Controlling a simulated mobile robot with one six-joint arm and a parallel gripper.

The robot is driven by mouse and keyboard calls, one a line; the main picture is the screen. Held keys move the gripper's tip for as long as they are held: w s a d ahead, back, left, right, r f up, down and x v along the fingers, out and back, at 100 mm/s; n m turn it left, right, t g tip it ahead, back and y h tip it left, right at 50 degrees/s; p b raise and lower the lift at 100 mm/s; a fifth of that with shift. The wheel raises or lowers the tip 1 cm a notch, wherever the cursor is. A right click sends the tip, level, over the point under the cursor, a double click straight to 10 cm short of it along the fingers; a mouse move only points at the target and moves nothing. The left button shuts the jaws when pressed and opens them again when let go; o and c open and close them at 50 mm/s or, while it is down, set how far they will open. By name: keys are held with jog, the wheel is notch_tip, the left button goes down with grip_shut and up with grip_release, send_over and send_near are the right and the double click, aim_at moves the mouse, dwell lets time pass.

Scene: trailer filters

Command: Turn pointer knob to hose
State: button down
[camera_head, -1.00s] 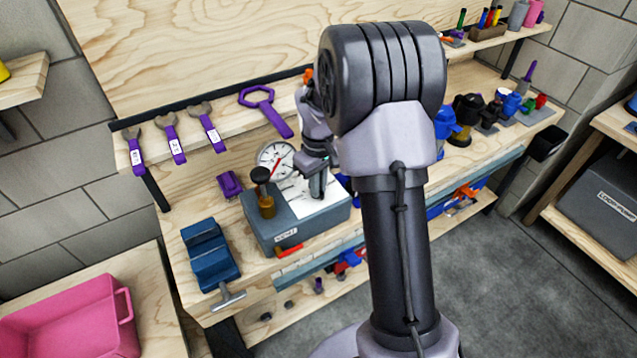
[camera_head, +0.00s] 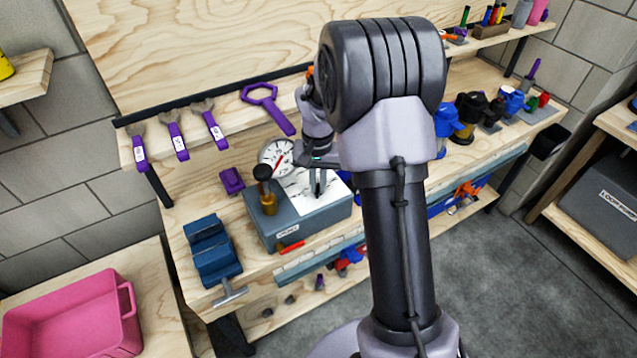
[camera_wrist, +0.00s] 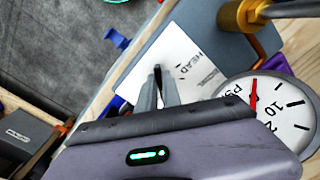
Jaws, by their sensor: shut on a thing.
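The pointer knob (camera_wrist: 157,70) shows as a small dark piece between my fingertips in the wrist view. My gripper (camera_head: 317,187) is shut on it, above the white label plate (camera_head: 335,194) on the grey test box (camera_head: 300,222). In the wrist view the fingers (camera_wrist: 160,88) point down onto the same plate. The word HEAD is readable on the plate; other lettering beside it is blurred. The fingers hide most of the knob, so I cannot tell which mark it points to.
A round gauge (camera_head: 277,155) with a red needle and a brass fitting with a black-topped handle (camera_head: 266,190) stand close left of my gripper. A blue vise (camera_head: 212,252) sits at the bench's left. A pink bin (camera_head: 75,320) is at lower left.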

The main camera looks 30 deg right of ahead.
jog(key=shift+m, duration=0.4)
jog(key=c, duration=1.5)
grip_release()
